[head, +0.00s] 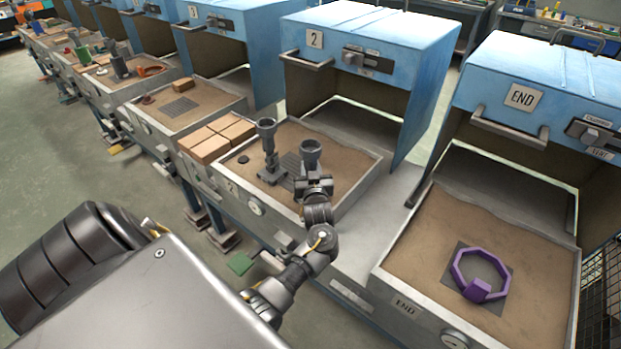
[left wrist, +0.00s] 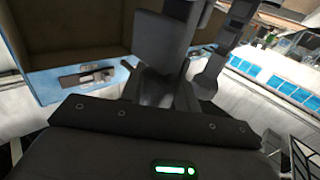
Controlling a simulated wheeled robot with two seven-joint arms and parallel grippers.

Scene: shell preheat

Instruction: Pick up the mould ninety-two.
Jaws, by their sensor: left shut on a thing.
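Two dark grey moulds with round cup-like tops stand out at station 2; I can read no ninety-two on either. My left gripper (head: 314,184) is shut on the nearer mould (head: 310,151), at the front of the sand tray (head: 345,150). The gripper hides its lower part, so I cannot tell whether it touches the sand. The other mould (head: 268,142) stands upright just left of it. In the left wrist view a grey shape (left wrist: 162,45) fills the space ahead of the gripper. My right gripper is not in view.
Tan blocks (head: 217,139) lie left of the tray. A blue hood (head: 370,40) numbered 2 stands behind. At right, the END tray (head: 410,262) holds a purple ring-shaped thing (head: 480,275) on a dark plate. A small dark disc (head: 243,159) lies on the sand.

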